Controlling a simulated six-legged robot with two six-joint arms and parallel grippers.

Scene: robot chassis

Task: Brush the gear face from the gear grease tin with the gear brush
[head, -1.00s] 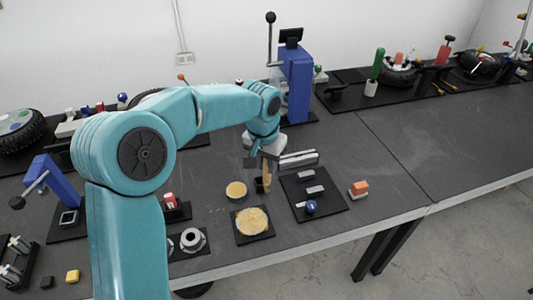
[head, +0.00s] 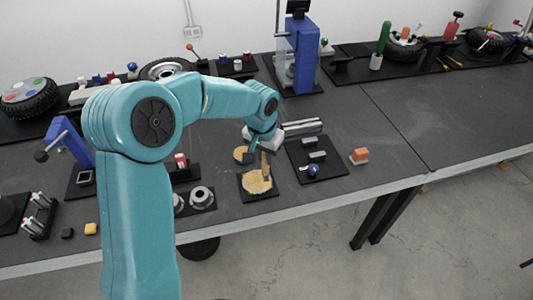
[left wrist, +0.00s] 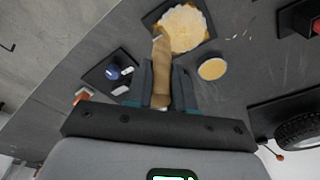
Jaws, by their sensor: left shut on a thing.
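The gear face (head: 253,187), a round pale-yellow patchy disc on a black square plate, lies near the table's front edge; it also shows at the top of the left wrist view (left wrist: 187,30). The grease tin (head: 241,153), a smaller round tin with yellow content, stands just behind it, and shows right of the fingers in the left wrist view (left wrist: 212,69). My left gripper (left wrist: 163,88) is shut on the tan gear brush (left wrist: 161,70). The brush (head: 265,164) points down with its lower end over the gear face; I cannot tell whether it touches. My right gripper is not in view.
Right of the gear, a black mat (head: 330,168) carries small grey blocks and a blue-knobbed piece. An orange-and-white block (head: 359,156) sits beyond it. Left of the gear are grey ring parts (head: 202,197). A blue press (head: 302,55) stands behind.

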